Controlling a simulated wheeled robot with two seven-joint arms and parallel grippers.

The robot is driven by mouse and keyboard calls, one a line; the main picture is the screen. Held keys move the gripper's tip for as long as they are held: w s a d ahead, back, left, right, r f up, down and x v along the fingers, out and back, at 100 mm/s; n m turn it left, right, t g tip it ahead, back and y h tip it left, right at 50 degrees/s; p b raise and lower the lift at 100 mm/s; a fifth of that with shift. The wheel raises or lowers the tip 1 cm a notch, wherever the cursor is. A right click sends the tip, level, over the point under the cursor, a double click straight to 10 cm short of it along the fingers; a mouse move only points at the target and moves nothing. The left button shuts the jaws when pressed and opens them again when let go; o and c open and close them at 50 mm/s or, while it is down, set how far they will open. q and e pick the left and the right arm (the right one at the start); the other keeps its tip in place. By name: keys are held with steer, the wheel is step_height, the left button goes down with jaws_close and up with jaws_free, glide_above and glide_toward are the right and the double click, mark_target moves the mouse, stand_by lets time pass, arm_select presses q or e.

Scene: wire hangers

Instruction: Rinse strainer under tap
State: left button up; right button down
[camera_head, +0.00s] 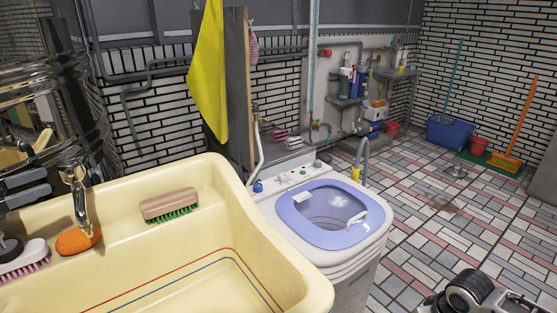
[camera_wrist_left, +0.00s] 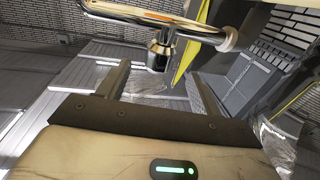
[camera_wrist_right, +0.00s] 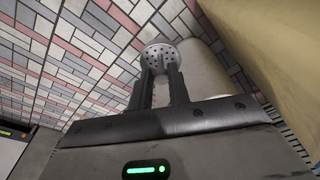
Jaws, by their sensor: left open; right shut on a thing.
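The strainer (camera_wrist_right: 160,57), a small round metal disc with holes, is pinched between the fingertips of my right gripper (camera_wrist_right: 160,75) in the right wrist view. The strainer does not show in the head view. The chrome tap (camera_head: 78,195) stands over the cream sink (camera_head: 215,195). My left gripper (camera_head: 45,186) is open beside the tap in the head view. In the left wrist view the tap's spout (camera_wrist_left: 160,50) hangs beyond and between the spread fingers of my left gripper (camera_wrist_left: 165,85). No water stream is visible.
An orange sponge (camera_head: 78,240), a green-bristled brush (camera_head: 169,205) and a pink-bristled brush (camera_head: 25,258) lie on the sink's ledge. A washing machine (camera_head: 335,240) stands right of the sink. A yellow cloth (camera_head: 208,75) hangs behind. The tiled floor at right is mostly clear.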

arm_select(q)
steer(key=shift+v, duration=1.55)
